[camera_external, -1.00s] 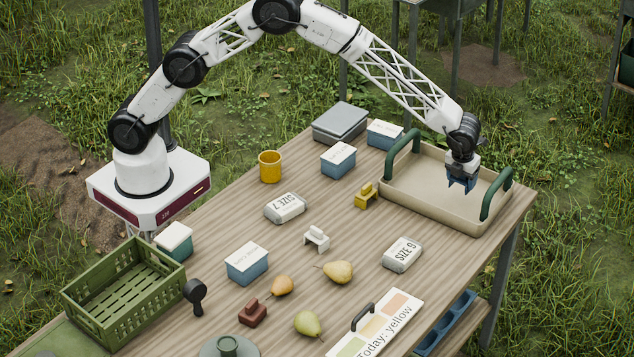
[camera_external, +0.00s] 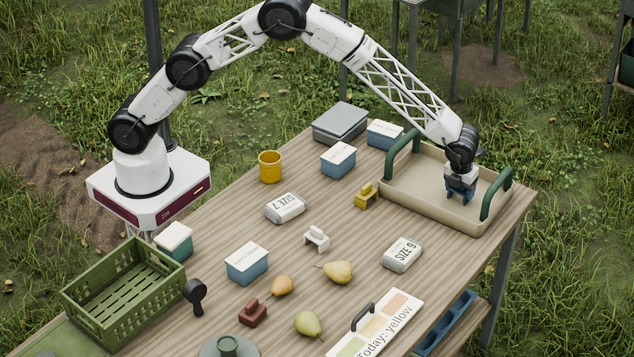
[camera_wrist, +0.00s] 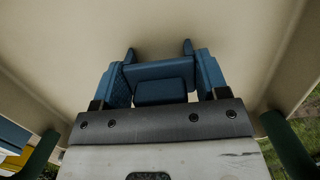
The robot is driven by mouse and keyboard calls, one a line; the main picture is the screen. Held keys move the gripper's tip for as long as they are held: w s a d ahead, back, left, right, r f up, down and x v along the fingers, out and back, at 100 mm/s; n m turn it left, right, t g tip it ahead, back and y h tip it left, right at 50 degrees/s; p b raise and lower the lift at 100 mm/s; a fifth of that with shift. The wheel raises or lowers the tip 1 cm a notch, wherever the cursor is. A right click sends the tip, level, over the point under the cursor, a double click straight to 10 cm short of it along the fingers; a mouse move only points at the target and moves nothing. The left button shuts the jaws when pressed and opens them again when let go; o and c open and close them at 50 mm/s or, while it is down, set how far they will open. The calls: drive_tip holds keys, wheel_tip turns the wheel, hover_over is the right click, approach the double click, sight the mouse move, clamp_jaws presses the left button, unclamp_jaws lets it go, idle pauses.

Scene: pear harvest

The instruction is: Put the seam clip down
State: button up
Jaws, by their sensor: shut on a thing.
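My gripper (camera_external: 461,188) is over the right part of the beige tray (camera_external: 425,203), low inside its rim. In the wrist view my gripper (camera_wrist: 160,85) is shut on a dark blue clip (camera_wrist: 160,70), which I take to be the seam clip. The clip sits between the two blue fingers, with two prongs pointing away over the tray floor. Whether the clip touches the tray floor, I cannot tell. In the external view the clip is hard to tell apart from the blue fingers.
The tray has green handles (camera_external: 496,194) at its ends, one close right of my gripper. A yellow clip (camera_external: 366,196), a white clip (camera_external: 316,238) and a dark red clip (camera_external: 252,313) stand on the table. The tray floor around the gripper looks empty.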

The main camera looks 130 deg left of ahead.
sight(458, 191)
drive_tip(key=o, duration=0.9)
drive_tip(key=shift+r, duration=0.1)
wheel_tip(458, 191, up, 12)
drive_tip(key=d, duration=0.1)
drive_tip(key=shift+d, duration=0.4)
idle(0.3)
